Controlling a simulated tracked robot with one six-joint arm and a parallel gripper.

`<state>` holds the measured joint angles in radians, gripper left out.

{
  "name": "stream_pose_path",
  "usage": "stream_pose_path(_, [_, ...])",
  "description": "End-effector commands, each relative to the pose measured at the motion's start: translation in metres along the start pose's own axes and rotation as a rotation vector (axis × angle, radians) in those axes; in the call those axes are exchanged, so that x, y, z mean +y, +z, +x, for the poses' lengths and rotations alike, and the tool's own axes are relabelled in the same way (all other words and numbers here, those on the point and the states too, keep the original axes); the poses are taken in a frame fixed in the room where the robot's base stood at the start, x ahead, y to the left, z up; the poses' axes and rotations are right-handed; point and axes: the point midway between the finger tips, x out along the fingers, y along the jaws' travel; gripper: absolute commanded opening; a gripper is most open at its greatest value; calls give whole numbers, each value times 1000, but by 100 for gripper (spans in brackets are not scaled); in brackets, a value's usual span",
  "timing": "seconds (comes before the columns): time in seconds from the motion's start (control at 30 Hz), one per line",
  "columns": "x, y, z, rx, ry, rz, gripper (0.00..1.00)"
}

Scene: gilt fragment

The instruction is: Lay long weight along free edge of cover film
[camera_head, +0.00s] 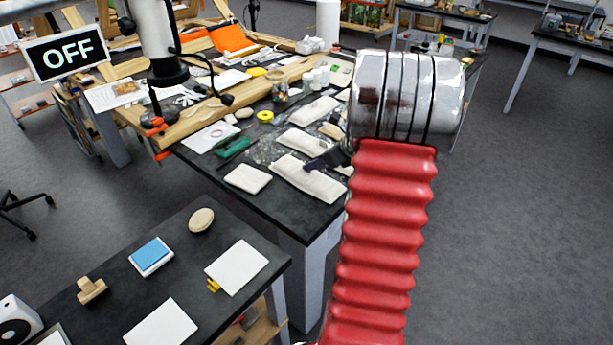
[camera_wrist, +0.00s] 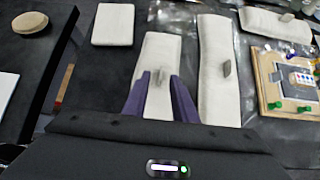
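My gripper (camera_wrist: 162,84) is open, its two purple fingers on either side of a cream weight (camera_wrist: 157,58) with a small upright grey tab. The fingers are apart; whether they touch the weight is unclear. In the head view my gripper (camera_head: 322,161) is a dark shape at the weights, partly hidden by my red arm. A longer cream weight (camera_wrist: 216,48) with a tab lies just right of the fingers. Other cream weights are a short one (camera_wrist: 113,24) at upper left and one lying crosswise (camera_wrist: 277,23) at upper right. Clear shiny film (camera_wrist: 183,17) shows behind the weights; its free edge is not clear.
A wooden board (camera_wrist: 265,92) with green clamps lies at right in the wrist view. The dark worktable (camera_head: 270,205) also holds a green tool (camera_head: 232,148) and yellow tape (camera_head: 265,115). A lower side table carries a blue pad (camera_head: 151,254) and an oval pad (camera_head: 201,220).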

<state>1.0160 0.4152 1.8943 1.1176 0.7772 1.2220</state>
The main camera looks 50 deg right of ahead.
Motion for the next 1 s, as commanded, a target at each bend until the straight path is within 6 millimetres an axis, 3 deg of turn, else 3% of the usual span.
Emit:
stream_pose_path(0.13, [-1,1,21,1,3,0,25])
stream_pose_path(0.3, [-2,1,33,1,1,0,25])
stream_pose_path(0.83, [-2,1,33,0,0,1,25])
stream_pose_path(1.0, [-2,1,33,0,0,1,14])
